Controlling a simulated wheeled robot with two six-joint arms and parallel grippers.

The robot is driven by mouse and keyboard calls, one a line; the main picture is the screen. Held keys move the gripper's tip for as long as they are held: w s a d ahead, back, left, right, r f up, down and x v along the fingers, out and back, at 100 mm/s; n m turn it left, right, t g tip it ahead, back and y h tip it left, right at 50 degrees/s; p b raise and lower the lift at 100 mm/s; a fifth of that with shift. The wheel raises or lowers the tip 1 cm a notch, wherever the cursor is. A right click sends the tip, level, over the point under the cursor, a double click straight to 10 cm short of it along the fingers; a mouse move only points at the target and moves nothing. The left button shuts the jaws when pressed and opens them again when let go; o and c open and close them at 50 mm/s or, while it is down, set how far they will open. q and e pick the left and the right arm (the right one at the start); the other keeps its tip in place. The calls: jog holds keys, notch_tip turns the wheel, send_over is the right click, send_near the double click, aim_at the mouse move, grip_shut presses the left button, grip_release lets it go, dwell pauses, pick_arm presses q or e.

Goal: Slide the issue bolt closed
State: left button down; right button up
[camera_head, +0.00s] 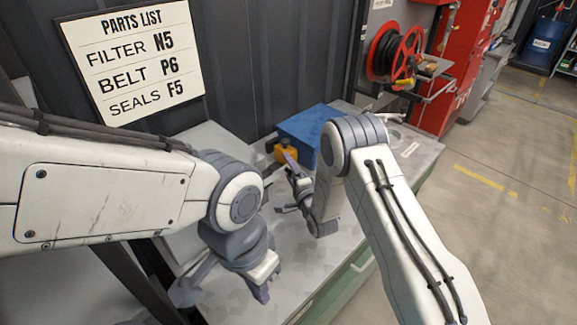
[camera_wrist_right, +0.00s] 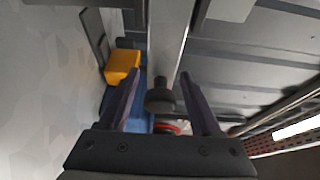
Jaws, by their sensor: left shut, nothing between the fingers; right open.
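My right gripper (camera_head: 289,184) is over the metal bench, close to a yellow block. In the right wrist view its two fingers (camera_wrist_right: 162,88) are open, one on each side of a dark round knob (camera_wrist_right: 160,101). The knob stands at the near end of a pale metal bar (camera_wrist_right: 170,38), which looks like the issue bolt. I cannot tell whether either finger touches the knob. The bolt is not clear in the head view. My left gripper (camera_head: 262,292) is shut and empty, low over the bench's front part.
The yellow block (camera_head: 285,152) sits beside a blue box (camera_head: 303,127) at the back of the metal bench (camera_head: 305,262); the block also shows in the wrist view (camera_wrist_right: 122,66). A parts list sign (camera_head: 133,62) hangs behind. A red hose reel (camera_head: 398,54) stands at the back right.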

grip_shut()
dwell(1.4)
